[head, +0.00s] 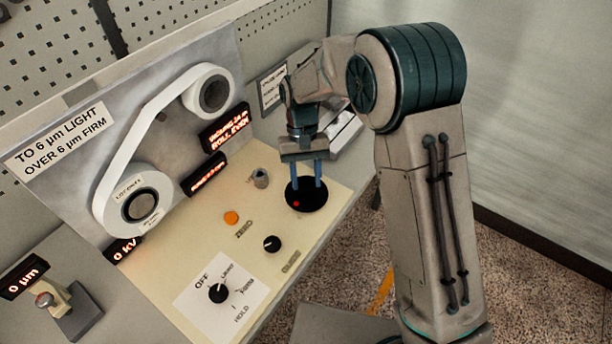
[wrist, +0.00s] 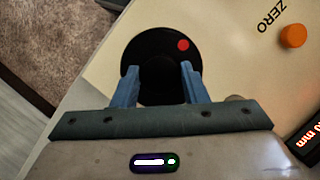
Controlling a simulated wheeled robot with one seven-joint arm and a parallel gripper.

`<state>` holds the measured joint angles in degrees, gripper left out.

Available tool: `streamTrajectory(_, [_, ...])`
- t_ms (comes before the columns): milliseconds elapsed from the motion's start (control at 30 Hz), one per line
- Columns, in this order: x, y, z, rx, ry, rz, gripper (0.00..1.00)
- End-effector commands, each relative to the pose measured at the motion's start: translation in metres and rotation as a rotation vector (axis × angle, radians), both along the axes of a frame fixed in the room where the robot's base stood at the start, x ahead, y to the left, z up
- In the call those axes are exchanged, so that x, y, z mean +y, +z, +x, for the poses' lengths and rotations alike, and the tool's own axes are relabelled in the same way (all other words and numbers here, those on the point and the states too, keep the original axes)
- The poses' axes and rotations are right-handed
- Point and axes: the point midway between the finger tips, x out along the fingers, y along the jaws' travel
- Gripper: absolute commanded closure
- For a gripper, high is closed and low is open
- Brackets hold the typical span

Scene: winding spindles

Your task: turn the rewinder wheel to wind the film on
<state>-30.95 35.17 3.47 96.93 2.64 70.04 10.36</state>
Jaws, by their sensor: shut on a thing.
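The rewinder wheel appears to be the black round disc (head: 309,200) with a red dot, lying flat near the right end of the cream panel. In the wrist view the black disc (wrist: 146,58) shows its red dot at the upper right. My gripper (head: 305,181) reaches down onto the disc from above. In the wrist view my gripper (wrist: 160,80) has its two blue fingers over the disc, shut on its dark middle part. The white film (head: 145,130) runs between a lower left reel (head: 125,205) and an upper right reel (head: 212,92) on the upright board.
An orange button (head: 231,218), a small black knob (head: 271,243), a selector knob (head: 218,293) marked OFF and a small metal post (head: 261,178) stand on the panel (head: 180,260). A gauge (head: 65,305) sits at the far left. Lit displays (head: 225,127) line the board.

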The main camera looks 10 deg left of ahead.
Motion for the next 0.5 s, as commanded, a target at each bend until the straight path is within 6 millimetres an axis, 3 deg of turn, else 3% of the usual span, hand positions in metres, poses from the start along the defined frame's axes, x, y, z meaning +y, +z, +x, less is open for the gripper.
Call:
streamTrajectory(67, [0.0009,0.0010,0.0005,-0.003,0.001,0.003,0.83])
streamTrajectory(100, [0.0008,0.0010,0.0006,-0.003,0.001,0.003,0.58])
streamTrajectory(167, [0.0008,0.0009,0.0005,-0.002,0.001,0.003,0.41])
streamTrajectory(500, [0.0007,0.0020,0.0011,-0.002,0.002,0.001,0.39])
